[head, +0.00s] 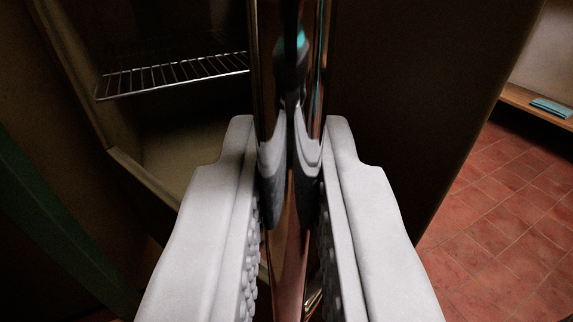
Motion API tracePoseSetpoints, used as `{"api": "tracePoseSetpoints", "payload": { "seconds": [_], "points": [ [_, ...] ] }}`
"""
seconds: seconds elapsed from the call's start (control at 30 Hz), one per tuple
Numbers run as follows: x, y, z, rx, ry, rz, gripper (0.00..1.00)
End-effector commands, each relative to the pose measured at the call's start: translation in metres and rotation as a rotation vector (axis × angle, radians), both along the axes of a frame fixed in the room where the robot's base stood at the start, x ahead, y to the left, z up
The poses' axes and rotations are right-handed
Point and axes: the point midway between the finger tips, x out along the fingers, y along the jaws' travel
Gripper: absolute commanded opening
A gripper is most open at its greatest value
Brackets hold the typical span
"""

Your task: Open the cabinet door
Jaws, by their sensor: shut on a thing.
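My gripper (291,215) is in the middle of the head view. Its two pale fingers are closed around a shiny upright metal handle (288,250). The handle's polished surface mirrors the fingers. The handle is on the dark cabinet door (400,90), which fills the middle right of the view. The door stands open. To its left the dark cabinet interior (170,150) shows. The far end of the door and its hinge cannot be made out.
A wire shelf (175,76) crosses the cabinet interior at the upper left. A dark green upright piece (60,235) is at the lower left. Red tile floor (500,220) is clear at the right. A wooden ledge (530,104) with a blue item (551,108) is at the far right.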

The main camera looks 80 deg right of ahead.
Motion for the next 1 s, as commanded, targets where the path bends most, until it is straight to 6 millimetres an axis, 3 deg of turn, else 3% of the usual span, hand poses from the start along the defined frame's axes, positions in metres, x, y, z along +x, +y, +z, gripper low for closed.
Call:
{"api": "tracePoseSetpoints", "payload": {
  "seconds": [0.13,0.17,0.2,0.27,0.67,1.0],
  "points": [
    [-0.001,0.001,-0.001,-0.001,0.003,-0.001,0.00],
    [-0.001,0.001,-0.001,-0.001,0.003,-0.001,0.14],
    [-0.001,0.001,-0.001,0.000,0.002,-0.001,0.22],
    [-0.001,0.000,-0.001,0.000,0.002,0.000,0.30],
    [-0.002,0.008,0.000,0.000,0.001,0.001,0.30],
    [-0.012,0.067,-0.001,0.000,0.001,0.005,0.30]
  ]
}}
